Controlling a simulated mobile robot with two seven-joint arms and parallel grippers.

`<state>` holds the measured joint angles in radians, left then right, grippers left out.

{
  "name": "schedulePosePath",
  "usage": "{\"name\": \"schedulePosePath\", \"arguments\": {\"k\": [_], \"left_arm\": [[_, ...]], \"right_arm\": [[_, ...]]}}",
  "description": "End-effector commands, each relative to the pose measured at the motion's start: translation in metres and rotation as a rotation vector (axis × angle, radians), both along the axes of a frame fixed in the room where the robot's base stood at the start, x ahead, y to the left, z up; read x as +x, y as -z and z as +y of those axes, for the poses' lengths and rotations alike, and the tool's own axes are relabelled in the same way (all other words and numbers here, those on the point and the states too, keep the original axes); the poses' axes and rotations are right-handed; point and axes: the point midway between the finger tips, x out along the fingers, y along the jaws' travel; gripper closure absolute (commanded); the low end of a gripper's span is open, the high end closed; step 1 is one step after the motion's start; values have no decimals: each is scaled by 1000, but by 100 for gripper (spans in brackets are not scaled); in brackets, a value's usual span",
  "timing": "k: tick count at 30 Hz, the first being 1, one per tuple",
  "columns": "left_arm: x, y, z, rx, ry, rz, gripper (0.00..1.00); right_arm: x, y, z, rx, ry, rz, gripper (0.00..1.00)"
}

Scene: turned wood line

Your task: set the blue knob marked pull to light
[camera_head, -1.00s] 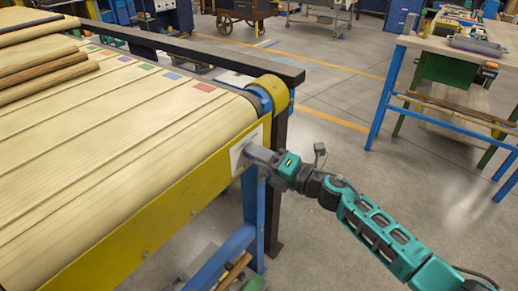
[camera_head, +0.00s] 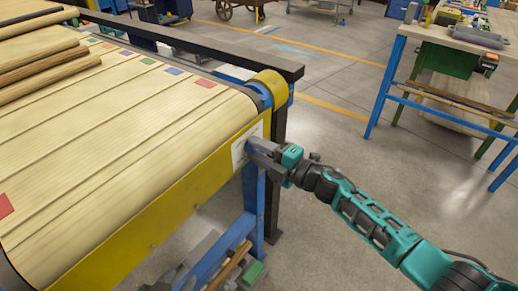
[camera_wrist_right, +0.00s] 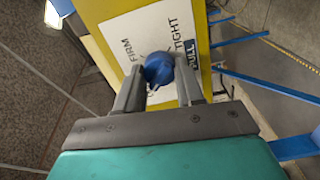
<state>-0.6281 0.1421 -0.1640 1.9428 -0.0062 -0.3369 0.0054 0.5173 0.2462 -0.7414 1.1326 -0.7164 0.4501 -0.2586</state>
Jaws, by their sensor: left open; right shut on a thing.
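The blue knob (camera_wrist_right: 158,68) sits on a white label plate (camera_wrist_right: 133,28) in the right wrist view. FIRM, TIGHT and PULL can be read on the plate; another word is partly hidden by the knob and finger. Which word the knob points at cannot be told. My right gripper (camera_wrist_right: 161,90) has a finger on either side of the knob and is shut on it. In the head view my right gripper (camera_head: 254,151) is at the plate (camera_head: 239,150) on the yellow side of the conveyor, hiding the knob. My left gripper is not in view.
The conveyor's yellow side rail (camera_head: 150,228) and wood-covered belt (camera_head: 120,130) fill the left. A blue leg (camera_head: 250,190) stands under the rail by my gripper. A workbench (camera_head: 440,42) is at the right. The floor between is clear.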

Motion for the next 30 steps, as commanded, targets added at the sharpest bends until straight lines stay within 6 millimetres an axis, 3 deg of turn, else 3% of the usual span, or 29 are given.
{"name": "schedulePosePath", "arguments": {"k": [10, 11, 18, 26, 30], "left_arm": [[4, -2, 0, 0, 0, -8, 57], [4, -2, 0, 0, 0, -8, 57], [4, -2, 0, 0, 0, -7, 57], [2, -1, 1, 1, -1, -4, 57], [1, -1, 1, 2, -1, 0, 57]], "right_arm": [[-1, 1, 0, 0, -2, 3, 93], [-1, 1, 0, 0, -2, 3, 61], [0, 1, 0, 0, -1, 1, 38], [-1, 0, -1, 0, 0, 1, 37], [-7, 0, -11, 0, 1, 1, 37]]}}
